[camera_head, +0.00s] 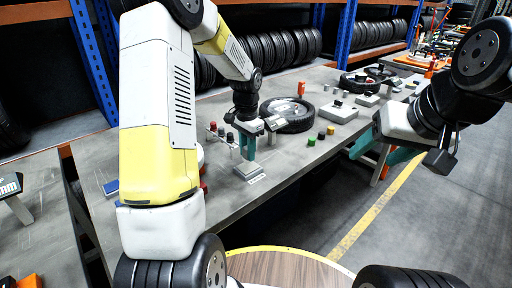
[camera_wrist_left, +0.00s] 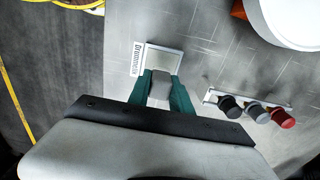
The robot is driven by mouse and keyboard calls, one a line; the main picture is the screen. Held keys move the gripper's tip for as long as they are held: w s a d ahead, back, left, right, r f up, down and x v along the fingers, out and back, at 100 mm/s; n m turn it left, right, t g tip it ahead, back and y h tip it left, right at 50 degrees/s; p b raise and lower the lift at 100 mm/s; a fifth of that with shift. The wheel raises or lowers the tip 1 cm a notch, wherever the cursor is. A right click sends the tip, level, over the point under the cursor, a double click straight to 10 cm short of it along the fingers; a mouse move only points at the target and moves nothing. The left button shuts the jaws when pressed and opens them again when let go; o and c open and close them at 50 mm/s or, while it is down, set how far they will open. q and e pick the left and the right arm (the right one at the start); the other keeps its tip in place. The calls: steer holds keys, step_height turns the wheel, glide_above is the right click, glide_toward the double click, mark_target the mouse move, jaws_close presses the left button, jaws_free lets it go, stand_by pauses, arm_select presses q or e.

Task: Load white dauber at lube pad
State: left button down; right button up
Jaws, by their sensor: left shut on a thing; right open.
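My left gripper (camera_head: 247,154) points down over a small pale square pad (camera_head: 249,172) near the table's front edge. In the left wrist view its green fingers (camera_wrist_left: 161,98) are shut on a pale grey-white piece, the white dauber (camera_wrist_left: 160,89). Its lower end is hidden, so I cannot tell whether it touches the pad. The pad (camera_wrist_left: 163,56) lies just beyond the fingertips with a printed label beside it. My right gripper (camera_head: 374,150) is open and empty, off to the right beyond the table edge.
A small rack holds black, grey and red daubers (camera_wrist_left: 283,117) to the right of the pad in the wrist view. A tyre (camera_head: 288,115) lies flat on the table behind my left gripper.

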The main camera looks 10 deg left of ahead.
arm_select(q)
steer(key=shift+r, duration=2.15)
